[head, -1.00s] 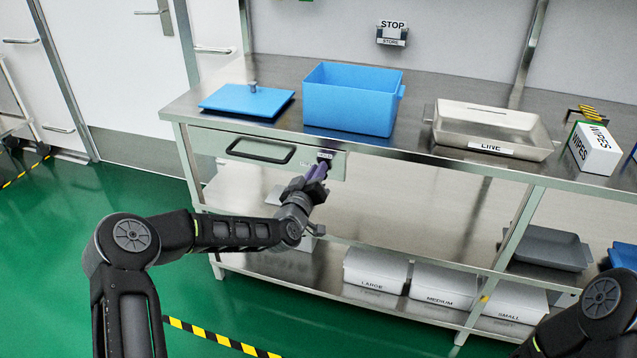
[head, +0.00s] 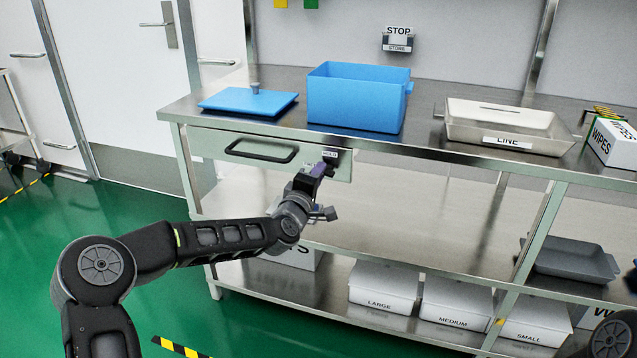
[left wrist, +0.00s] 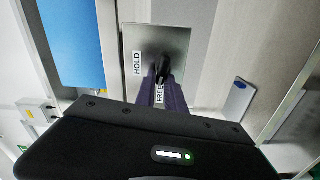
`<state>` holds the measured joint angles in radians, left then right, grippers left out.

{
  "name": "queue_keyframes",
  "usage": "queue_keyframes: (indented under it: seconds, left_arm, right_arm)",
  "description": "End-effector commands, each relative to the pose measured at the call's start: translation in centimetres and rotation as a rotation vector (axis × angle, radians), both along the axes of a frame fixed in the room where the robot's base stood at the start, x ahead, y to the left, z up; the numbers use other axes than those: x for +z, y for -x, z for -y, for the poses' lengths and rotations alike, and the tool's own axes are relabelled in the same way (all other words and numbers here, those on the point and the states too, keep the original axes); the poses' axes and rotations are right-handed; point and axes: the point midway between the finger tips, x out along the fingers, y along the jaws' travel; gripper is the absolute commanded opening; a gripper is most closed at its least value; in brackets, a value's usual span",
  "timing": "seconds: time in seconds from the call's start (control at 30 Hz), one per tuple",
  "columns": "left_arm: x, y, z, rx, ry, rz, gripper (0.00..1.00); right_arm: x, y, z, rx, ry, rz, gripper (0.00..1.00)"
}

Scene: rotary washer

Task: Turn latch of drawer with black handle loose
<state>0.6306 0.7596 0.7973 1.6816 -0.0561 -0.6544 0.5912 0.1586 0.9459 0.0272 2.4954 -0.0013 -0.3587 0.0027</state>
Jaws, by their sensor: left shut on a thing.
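The drawer (head: 225,140) with the black handle (head: 261,150) is closed under the left part of the steel table. Its latch sits on a plate at the drawer's right end. In the left wrist view the plate (left wrist: 178,42) carries a HOLD label and a FREE label, and the small black latch (left wrist: 163,67) shows between my purple fingers. My left gripper (head: 325,168) is shut on the latch; it also shows in the left wrist view (left wrist: 162,90). The fingers partly hide the latch, so its exact angle is unclear. My right gripper is out of view.
On the tabletop are a blue lid (head: 247,102), a blue bin (head: 357,100), a steel LINE tray (head: 505,125) and a WIPES box (head: 615,143). White boxes (head: 383,285) stand on the lower shelf.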

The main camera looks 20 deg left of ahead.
Motion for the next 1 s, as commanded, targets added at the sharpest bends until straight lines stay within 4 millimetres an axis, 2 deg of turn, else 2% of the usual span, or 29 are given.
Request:
queue_keyframes:
  seconds: [0.03, 0.2, 0.67, 0.7, 0.9, 1.0]
  left_arm:
    - [-0.58, 0.05, 0.25, -0.006, 0.021, -0.007, 0.00]
    - [-0.45, 0.06, 0.30, -0.007, 0.067, -0.010, 0.00]
    - [-0.28, 0.06, 0.39, -0.008, 0.080, -0.010, 0.00]
    - [-0.29, 0.06, 0.40, -0.008, 0.080, -0.010, 0.17]
    - [-0.20, 0.04, 0.25, -0.006, 0.081, -0.008, 0.33]
    - [-0.17, 0.02, 0.18, -0.004, 0.080, -0.008, 0.33]
  right_arm:
    - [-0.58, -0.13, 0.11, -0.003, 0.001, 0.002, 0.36]
    - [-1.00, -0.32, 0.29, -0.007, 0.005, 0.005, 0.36]
    - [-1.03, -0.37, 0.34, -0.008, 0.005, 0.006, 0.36]
    - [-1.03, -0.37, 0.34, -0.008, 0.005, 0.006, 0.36]
    - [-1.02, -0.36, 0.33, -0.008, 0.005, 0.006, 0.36]
    - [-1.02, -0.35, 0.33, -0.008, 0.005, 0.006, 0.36]
